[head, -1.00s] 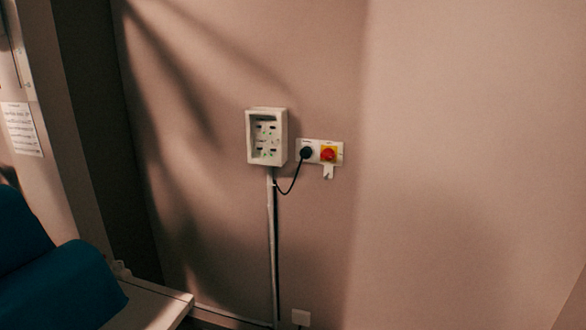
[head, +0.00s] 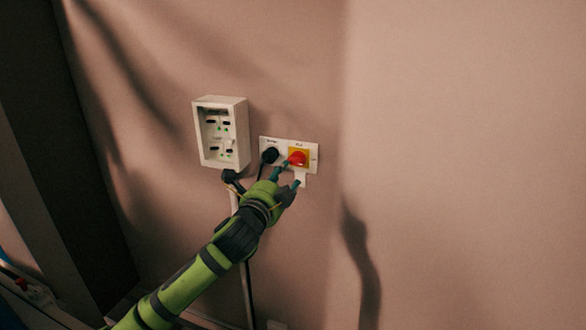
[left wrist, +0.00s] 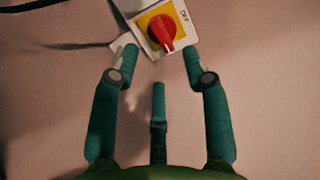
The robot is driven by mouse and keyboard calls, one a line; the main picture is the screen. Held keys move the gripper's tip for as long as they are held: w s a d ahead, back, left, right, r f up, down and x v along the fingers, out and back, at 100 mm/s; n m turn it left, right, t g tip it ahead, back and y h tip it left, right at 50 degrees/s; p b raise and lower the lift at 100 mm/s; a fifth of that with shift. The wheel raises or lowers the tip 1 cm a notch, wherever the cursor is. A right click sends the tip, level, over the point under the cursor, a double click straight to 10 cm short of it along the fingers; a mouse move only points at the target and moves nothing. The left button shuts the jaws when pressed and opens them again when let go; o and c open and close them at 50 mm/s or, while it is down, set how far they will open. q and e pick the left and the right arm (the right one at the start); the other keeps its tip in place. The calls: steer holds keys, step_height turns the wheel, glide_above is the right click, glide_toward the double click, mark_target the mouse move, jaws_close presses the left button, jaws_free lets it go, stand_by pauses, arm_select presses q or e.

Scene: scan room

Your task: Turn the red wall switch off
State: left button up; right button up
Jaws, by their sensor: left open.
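The red switch (head: 297,158) is a knob on a yellow square, at the right of a white wall plate (head: 314,155) in the head view. In the left wrist view the red knob (left wrist: 162,30) shows at the top centre, with its yellow backing (left wrist: 178,13) and the printed word OFF beside it. My left gripper (head: 287,174) is just below the knob in the head view. In the left wrist view its teal fingers (left wrist: 161,52) are spread wide and empty, with the tips near the plate's lower edge. Contact with the knob cannot be told. My right gripper is out of view.
A black plug (head: 270,156) sits on the same plate, left of the knob, with a dark cable. A white box of sockets (head: 221,133) projects from the wall further left. The wall to the right is bare.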

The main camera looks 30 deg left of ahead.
mark_target(294, 164)
arm_select(q)
steer(key=shift+p+x, duration=0.35)
steer(key=shift+x, duration=0.75)
steer(key=x, duration=0.3)
steer(key=shift+w+p, duration=0.35)
steer(key=shift+w+a+f, duration=0.1)
steer(key=shift+w+a, duration=0.05)
steer(key=shift+w, duration=0.4)
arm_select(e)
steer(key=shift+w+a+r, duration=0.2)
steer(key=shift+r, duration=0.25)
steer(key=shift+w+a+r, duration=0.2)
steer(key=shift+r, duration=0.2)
arm_select(q)
jaws_close()
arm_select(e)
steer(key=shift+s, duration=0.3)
